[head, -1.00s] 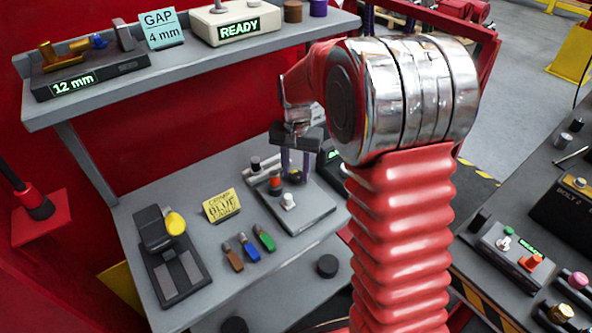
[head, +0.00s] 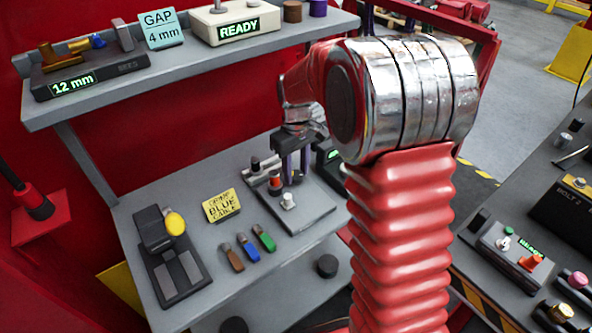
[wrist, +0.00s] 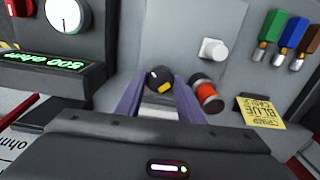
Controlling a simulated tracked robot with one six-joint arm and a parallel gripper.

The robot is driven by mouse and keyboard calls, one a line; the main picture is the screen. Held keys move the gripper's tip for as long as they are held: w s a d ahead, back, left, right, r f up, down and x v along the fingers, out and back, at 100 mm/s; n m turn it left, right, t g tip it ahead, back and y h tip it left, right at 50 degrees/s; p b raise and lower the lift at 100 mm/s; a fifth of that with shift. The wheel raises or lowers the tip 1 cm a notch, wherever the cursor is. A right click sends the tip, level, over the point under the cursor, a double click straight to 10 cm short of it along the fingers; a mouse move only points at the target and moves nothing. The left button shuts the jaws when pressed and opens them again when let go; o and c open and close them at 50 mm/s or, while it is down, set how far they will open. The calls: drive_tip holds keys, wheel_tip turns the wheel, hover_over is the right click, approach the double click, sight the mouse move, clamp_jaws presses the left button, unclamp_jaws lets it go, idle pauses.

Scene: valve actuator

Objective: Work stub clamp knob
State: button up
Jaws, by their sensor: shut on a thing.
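A black knob with a yellow mark (wrist: 158,79) sits on the grey device plate (head: 308,213), between my gripper's (wrist: 160,90) two purple fingers in the wrist view. My gripper is shut on this knob, with a finger on each side. In the head view my gripper (head: 294,177) points down over the same plate, and its fingers mostly hide the knob. An orange-and-black post (wrist: 207,97) stands just right of the fingers in the wrist view. A white knob (wrist: 213,50) stands beyond it on the plate.
A yellow card (head: 222,206) reads about crimping a blue cable. Brown, blue (head: 249,247) and green cable pieces lie nearby. A crimping device with a yellow knob (head: 175,223) stands at left. A box with a 500 ohm display (wrist: 40,62) is close to my gripper. The shelf (head: 195,72) hangs above.

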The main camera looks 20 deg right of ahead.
sight(296, 174)
drive_tip(key=n, duration=0.3)
drive_tip(key=shift+w+n, duration=0.1)
drive_tip(key=shift+n, duration=2.1)
drive_tip(key=shift+r, duration=0.1)
drive_tip(key=o, duration=1.1)
drive_tip(key=shift+c, duration=0.2)
wheel_tip(296, 174, up, 14)
drive_tip(key=shift+f, duration=0.2)
